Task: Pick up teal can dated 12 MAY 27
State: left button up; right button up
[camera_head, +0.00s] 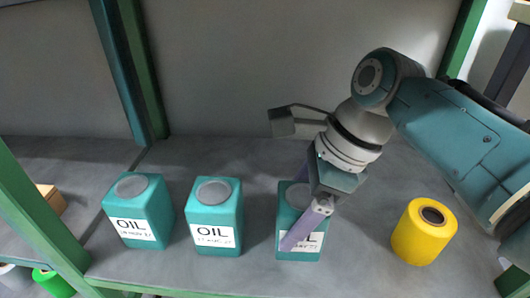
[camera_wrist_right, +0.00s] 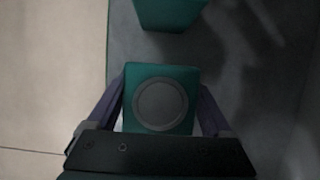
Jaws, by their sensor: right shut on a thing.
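Three teal oil cans with grey round lids and white labels stand upright in a row on the grey shelf. They are the left can (camera_head: 139,207), the middle can (camera_head: 214,214) and the right can (camera_head: 285,243). The date print is too small to read surely. My right gripper (camera_head: 302,222) is shut on the right can, its fingers on either side of it and partly hiding its label. The right wrist view shows this can's lid (camera_wrist_right: 160,104) between the fingers, with another teal can (camera_wrist_right: 168,14) beyond. My left gripper is not in view.
A yellow spool-like cylinder (camera_head: 422,236) stands right of the gripped can. Green posts (camera_head: 143,70) rise at the back left and right. A green item (camera_head: 54,284) lies low at the left. Bare shelf (camera_head: 230,155) lies behind the cans.

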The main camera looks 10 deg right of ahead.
grip_shut()
jog(key=shift+r, duration=0.1)
dwell(0.3)
